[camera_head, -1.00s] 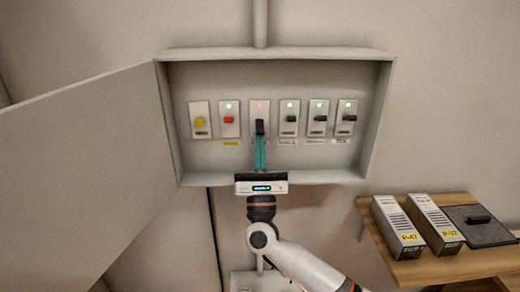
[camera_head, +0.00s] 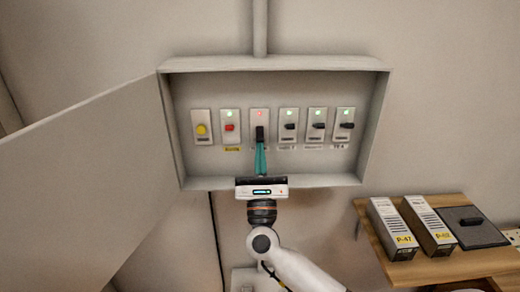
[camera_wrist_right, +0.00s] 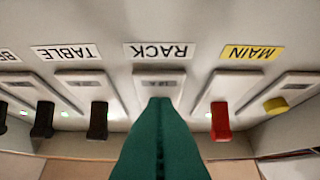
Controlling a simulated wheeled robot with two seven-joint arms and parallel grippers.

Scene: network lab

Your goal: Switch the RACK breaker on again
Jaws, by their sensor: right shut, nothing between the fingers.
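In the right wrist view the fingers (camera_wrist_right: 160,140) cover the lever below the RACK label (camera_wrist_right: 162,51), so contact cannot be told. My left gripper is not in view.
The red MAIN switch (camera_head: 229,128) and a yellow button (camera_head: 202,130) sit left of RACK. Several black-levered breakers with green lights, including TABLE (camera_wrist_right: 97,120), stand at the other side. The box door (camera_head: 80,180) hangs open at left. A wooden shelf (camera_head: 385,262) holds two grey modules at right.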

